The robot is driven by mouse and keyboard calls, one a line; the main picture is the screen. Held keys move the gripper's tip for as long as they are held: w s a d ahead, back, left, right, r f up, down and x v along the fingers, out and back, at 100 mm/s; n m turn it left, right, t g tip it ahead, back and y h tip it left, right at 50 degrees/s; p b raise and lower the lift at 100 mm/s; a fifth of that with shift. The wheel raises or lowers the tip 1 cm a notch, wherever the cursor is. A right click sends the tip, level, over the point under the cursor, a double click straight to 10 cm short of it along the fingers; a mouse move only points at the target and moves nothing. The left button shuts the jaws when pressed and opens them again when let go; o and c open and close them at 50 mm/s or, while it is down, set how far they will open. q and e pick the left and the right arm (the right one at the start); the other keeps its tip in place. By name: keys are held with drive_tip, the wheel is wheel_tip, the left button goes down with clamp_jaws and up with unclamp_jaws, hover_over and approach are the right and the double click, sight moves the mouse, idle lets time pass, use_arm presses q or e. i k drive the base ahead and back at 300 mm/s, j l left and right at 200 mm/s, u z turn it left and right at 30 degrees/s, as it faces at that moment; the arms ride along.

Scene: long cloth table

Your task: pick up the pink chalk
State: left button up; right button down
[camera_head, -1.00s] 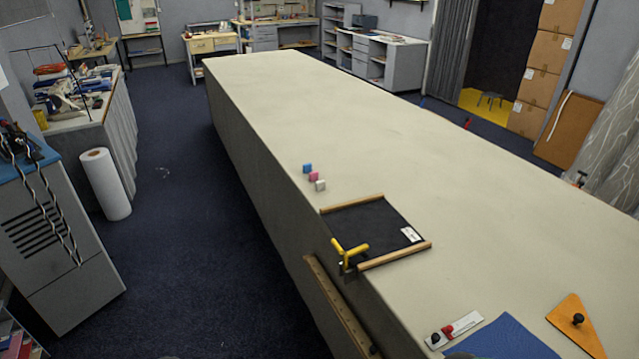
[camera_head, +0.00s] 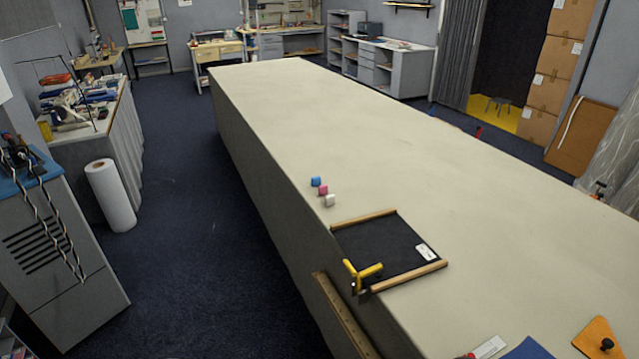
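The pink chalk (camera_head: 323,190) is a small block on the long cloth table (camera_head: 420,170), near its left edge. It lies in a short row between a blue chalk (camera_head: 316,181) and a white chalk (camera_head: 330,200). The row is just beyond the black board. Neither of my grippers shows in the head view.
A black board (camera_head: 385,245) with wooden strips lies at the table's left edge, with a yellow-handled clamp (camera_head: 362,273) at its corner. An orange triangle (camera_head: 600,338) with a black knob and a blue sheet (camera_head: 528,349) are at the bottom right. The table beyond the chalks is clear.

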sight(322, 190)
drive_tip(key=i+j, duration=0.4)
drive_tip(key=i, duration=0.15)
drive_tip(key=i+j, duration=0.4)
drive_tip(key=i, duration=0.15)
drive_tip(key=i+j, duration=0.4)
drive_tip(key=i, duration=0.15)
drive_tip(key=i+j, duration=0.4)
drive_tip(key=i, duration=0.15)
